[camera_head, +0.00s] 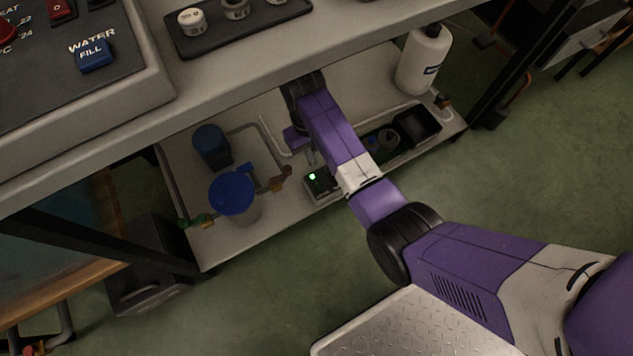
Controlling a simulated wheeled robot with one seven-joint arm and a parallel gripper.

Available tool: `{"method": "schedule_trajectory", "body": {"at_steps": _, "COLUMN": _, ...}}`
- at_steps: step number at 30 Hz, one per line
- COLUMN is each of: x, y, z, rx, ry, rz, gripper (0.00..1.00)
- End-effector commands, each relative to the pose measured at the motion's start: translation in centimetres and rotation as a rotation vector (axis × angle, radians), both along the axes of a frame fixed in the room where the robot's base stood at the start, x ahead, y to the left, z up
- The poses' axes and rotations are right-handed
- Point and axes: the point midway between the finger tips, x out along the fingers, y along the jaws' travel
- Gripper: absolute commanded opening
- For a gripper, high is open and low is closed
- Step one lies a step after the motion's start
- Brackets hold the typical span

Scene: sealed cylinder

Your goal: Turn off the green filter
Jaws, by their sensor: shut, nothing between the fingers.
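A white filter housing with a blue lid (232,192) stands on the lower shelf (232,243). A green valve piece (200,220) sits on the pipe at its left, and a brown valve piece (279,181) is at its right. A small dark box with a lit green light (313,177) is right of the brown piece.
A dark blue cylinder (210,146) stands behind the filter, with grey pipes beside it. A white bottle (424,60) and a black open bin (417,125) are on the right of the shelf. The upper counter (250,75) overhangs my arm. The shelf's front left is clear.

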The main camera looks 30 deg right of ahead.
Motion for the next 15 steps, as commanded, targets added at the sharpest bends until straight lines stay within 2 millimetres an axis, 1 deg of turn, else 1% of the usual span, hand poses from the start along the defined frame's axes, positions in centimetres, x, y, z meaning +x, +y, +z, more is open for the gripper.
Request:
{"method": "schedule_trajectory", "body": {"at_steps": 3, "x": -0.65, "y": 0.00, "z": 0.10, "rx": 0.000, "ry": 0.026, "rz": 0.000, "gripper": 0.00}}
{"method": "schedule_trajectory", "body": {"at_steps": 12, "x": -0.71, "y": 0.00, "z": 0.06, "rx": 0.000, "ry": 0.027, "rz": 0.000, "gripper": 0.00}}
{"method": "schedule_trajectory", "body": {"at_steps": 15, "x": -0.78, "y": 0.00, "z": -0.38, "rx": 0.000, "ry": 0.028, "rz": 0.000, "gripper": 0.00}}
